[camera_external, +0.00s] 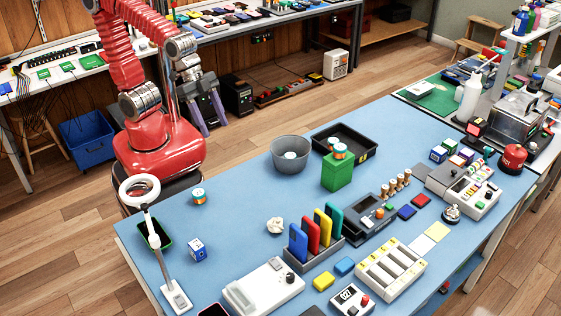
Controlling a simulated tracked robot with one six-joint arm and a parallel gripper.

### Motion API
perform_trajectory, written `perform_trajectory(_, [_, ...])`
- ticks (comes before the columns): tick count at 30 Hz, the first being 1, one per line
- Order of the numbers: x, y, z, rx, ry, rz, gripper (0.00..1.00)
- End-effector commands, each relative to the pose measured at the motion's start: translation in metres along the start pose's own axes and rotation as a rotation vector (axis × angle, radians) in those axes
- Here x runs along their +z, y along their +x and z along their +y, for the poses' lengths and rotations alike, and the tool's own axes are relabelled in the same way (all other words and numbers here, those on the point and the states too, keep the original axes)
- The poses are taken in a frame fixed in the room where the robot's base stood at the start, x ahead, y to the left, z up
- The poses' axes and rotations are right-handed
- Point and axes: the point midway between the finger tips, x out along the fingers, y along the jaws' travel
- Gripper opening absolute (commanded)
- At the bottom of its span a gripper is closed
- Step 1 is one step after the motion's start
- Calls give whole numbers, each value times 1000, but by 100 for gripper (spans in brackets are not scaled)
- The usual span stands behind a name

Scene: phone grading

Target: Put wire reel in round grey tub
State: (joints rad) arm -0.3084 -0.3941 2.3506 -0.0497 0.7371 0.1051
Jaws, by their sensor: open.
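A wire reel (198,196), orange and teal with pale ends, stands alone on the blue table near its left back edge. A similar reel (340,151) is on top of a green box (337,172), with another small orange-and-white piece just behind it. The round grey tub (276,152) stands at the back middle of the table. Something small, white and teal, lies inside it; I cannot tell what it is. My gripper (215,129) hangs behind the table, above the floor, with its two purple-grey fingers apart and empty. It is well away from the reels and the tub.
A black tray (372,153) stands beside the tub, behind the green box. A white ring lamp (140,188), a dark green tray and a blue-and-white cube (197,250) are at the left. A crumpled paper ball (275,225) lies mid-table. The surface between reel and tub is clear.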

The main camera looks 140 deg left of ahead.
Motion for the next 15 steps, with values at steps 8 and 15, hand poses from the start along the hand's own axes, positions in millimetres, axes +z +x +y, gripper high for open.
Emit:
perform_trajectory(8, [46, -44, 58, 62, 125, 29, 54])
perform_trajectory(15, [82, -65, 82, 100, 199, 41, 54])
